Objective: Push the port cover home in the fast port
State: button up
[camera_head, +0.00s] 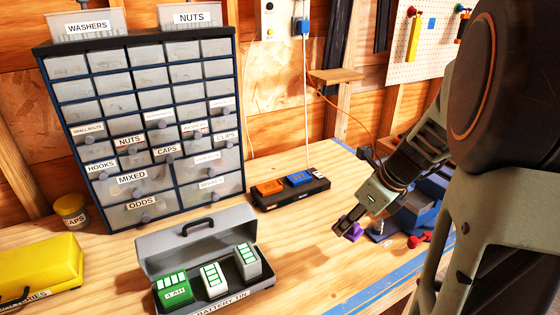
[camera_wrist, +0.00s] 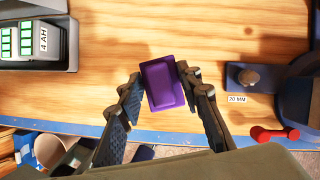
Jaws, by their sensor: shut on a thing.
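My gripper (camera_wrist: 163,95) is shut on a purple block (camera_wrist: 163,82), which I take to be the port cover. The block sits between the fingertips above the bench. In the head view my gripper (camera_head: 348,228) is over the bench, in front of and to the right of the black charger (camera_head: 292,196), apart from it. A bit of the purple block (camera_head: 353,218) shows behind the fingers. The charger carries an orange piece (camera_head: 268,187) and a blue piece (camera_head: 299,178). A small white label (camera_head: 318,172) is at its right end. I cannot tell which slot is the fast port.
A grey open tin (camera_head: 205,240) with several batteries stands front left of the charger. A drawer cabinet (camera_head: 145,120) is behind it. A blue vise (camera_head: 425,205) and red-handled part (camera_head: 418,240) are right of my gripper. Bench wood between gripper and charger is clear.

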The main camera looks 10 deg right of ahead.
jog(key=shift+w+a+f+n+y, duration=0.2)
jog(key=shift+a+n+y, duration=0.15)
jog(key=shift+n, duration=0.45)
jog(key=a+f+n+g+h+p, duration=0.1)
jog(key=a+n+g, duration=0.3)
jog(key=n, duration=0.9)
jog(key=a+f+n+g+h+p, duration=0.1)
jog(key=a+n+g, duration=0.3)
jog(key=n, duration=1)
jog(key=a+h, duration=0.1)
jog(key=a, duration=0.1)
jog(key=shift+a+f+g+p, duration=0.2)
jog(key=shift+a+g+p, duration=0.1)
jog(key=shift+p, duration=0.05)
